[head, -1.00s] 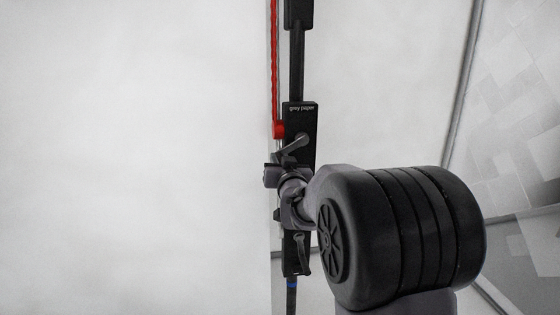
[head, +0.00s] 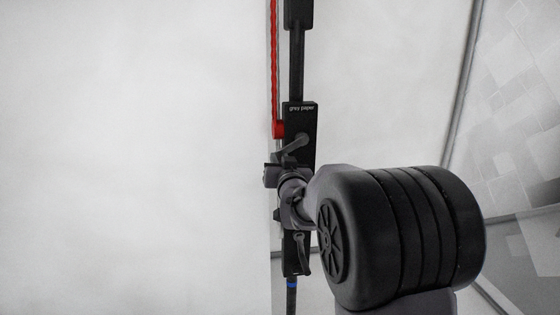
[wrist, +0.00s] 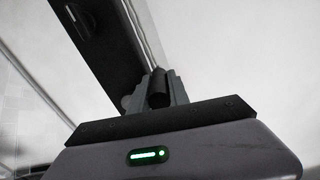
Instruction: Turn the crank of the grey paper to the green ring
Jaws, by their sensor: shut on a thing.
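The black bracket (head: 302,120) labelled "grey paper" hangs upright in the middle of the head view. A dark grey crank lever (head: 295,146) slants down and left from its hub on the bracket. My gripper (head: 273,174) is at the lower end of this lever, partly hidden by my own arm. In the wrist view, the fingers of my gripper (wrist: 159,90) are shut around the dark round crank handle (wrist: 160,82). I see no green ring in either view.
A red chain (head: 275,70) hangs left of the bracket. A blue band (head: 291,283) marks the pole below. A large pale paper sheet (head: 130,150) fills the left. A second small lever (head: 301,252) sits low on the bracket, close to my wrist.

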